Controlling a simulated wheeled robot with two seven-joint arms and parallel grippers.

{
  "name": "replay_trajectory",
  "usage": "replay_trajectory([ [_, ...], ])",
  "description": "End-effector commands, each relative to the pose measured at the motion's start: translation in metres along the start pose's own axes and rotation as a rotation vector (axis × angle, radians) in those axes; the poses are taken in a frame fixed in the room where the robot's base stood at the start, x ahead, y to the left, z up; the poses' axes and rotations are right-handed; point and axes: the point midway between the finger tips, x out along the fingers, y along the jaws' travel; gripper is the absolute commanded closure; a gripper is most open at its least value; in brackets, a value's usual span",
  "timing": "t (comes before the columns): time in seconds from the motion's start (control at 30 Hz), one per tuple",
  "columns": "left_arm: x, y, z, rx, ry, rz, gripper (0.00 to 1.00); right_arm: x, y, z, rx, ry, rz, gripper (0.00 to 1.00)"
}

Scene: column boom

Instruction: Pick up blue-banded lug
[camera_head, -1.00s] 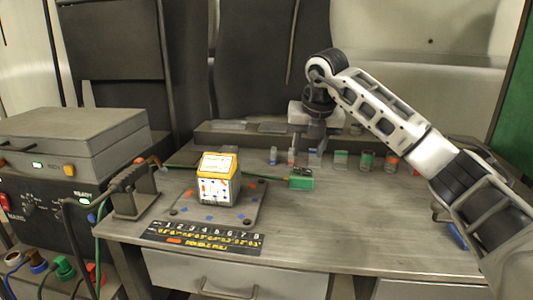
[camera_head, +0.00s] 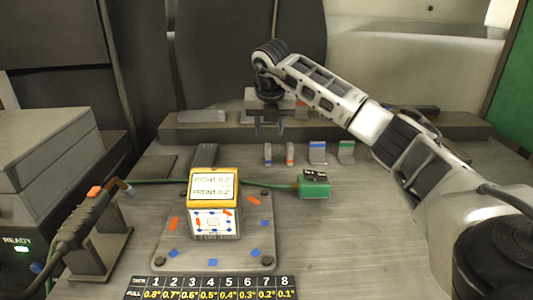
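A row of small upright lugs stands at the back of the bench. A wider lug with a blue band (camera_head: 317,152) stands between an orange-banded narrow lug (camera_head: 290,154) and a green-banded wide lug (camera_head: 346,151). A narrow lug at the row's left end (camera_head: 268,154) also shows a bluish band. My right gripper (camera_head: 269,132) points down just above and behind this left-end lug in the picture, left of the wide blue-banded one. Its two fingers are apart with nothing seen between them. My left gripper is not in view.
A yellow-topped box (camera_head: 213,205) sits on a grey plate (camera_head: 258,235). A green block (camera_head: 313,185) on a cable lies before the lugs. A tool in a stand (camera_head: 95,240) is at left. My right arm covers the bench's right side, hiding any lugs there.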

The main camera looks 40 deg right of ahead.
Motion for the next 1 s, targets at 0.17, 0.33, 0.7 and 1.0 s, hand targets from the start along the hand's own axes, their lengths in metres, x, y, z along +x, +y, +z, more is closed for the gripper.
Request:
replay_trajectory([
  [0.17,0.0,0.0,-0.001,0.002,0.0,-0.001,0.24,0.023,0.001,0.0,-0.001,0.001,0.0,0.6],
  [0.33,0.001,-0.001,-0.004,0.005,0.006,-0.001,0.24,0.034,0.001,-0.002,-0.002,0.001,-0.001,0.6],
  [0.7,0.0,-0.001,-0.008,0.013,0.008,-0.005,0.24,0.078,0.002,-0.006,-0.001,0.001,0.0,0.6],
  [1.0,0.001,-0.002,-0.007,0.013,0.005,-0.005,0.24,0.079,0.002,-0.006,-0.001,-0.001,0.001,0.79],
])
